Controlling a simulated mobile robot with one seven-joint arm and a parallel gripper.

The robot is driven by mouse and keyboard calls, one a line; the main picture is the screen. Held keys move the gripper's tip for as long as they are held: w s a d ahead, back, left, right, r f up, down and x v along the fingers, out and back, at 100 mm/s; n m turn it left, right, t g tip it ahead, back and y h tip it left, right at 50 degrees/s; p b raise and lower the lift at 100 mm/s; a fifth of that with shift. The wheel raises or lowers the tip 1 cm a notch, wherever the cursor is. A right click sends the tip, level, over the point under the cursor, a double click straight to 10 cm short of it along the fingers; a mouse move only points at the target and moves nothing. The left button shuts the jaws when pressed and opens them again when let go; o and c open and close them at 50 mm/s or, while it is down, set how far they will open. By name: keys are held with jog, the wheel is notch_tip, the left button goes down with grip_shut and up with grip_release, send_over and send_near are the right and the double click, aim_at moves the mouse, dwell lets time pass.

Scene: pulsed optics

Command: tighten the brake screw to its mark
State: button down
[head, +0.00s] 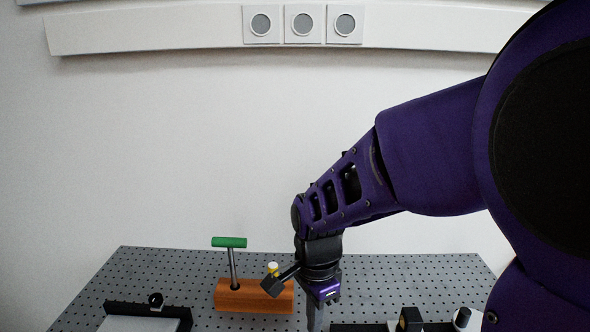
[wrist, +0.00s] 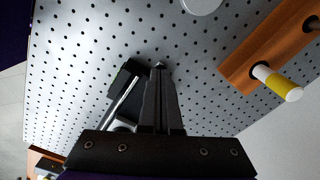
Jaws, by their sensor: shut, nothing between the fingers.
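My gripper (head: 318,318) points down over the perforated board, and its tips are cut off by the lower edge of the head view. In the wrist view its dark fingers (wrist: 158,70) are together and hold nothing. A black part with a pale rod (wrist: 124,92) lies just left of the fingers; I cannot tell whether they touch. I cannot pick out the brake screw or its mark for sure. An orange block (head: 240,297) holds a green T-handled tool (head: 229,242) and a yellow-and-white handle (head: 273,267), which also shows in the wrist view (wrist: 277,82).
The grey perforated board (head: 180,265) has free room behind the block. A black-edged unit with a small knob (head: 155,299) is at front left. Black parts (head: 411,319) stand at front right. A pale disc (wrist: 201,5) is at the top of the wrist view.

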jog(key=shift+f+b, duration=2.15)
jog(key=shift+f, duration=1.05)
jog(key=shift+w+d, duration=0.2)
jog(key=shift+d, duration=0.1)
jog(key=shift+w+a+r+p, duration=0.1)
jog(key=shift+w+p, duration=0.25)
jog(key=shift+p, duration=0.65)
jog(key=shift+a, duration=0.15)
jog(key=shift+s+a, duration=0.15)
jog(key=shift+a, duration=0.05)
notch_tip(320, 180, up, 6)
jog(key=p, duration=0.5)
jog(key=shift+a, duration=0.1)
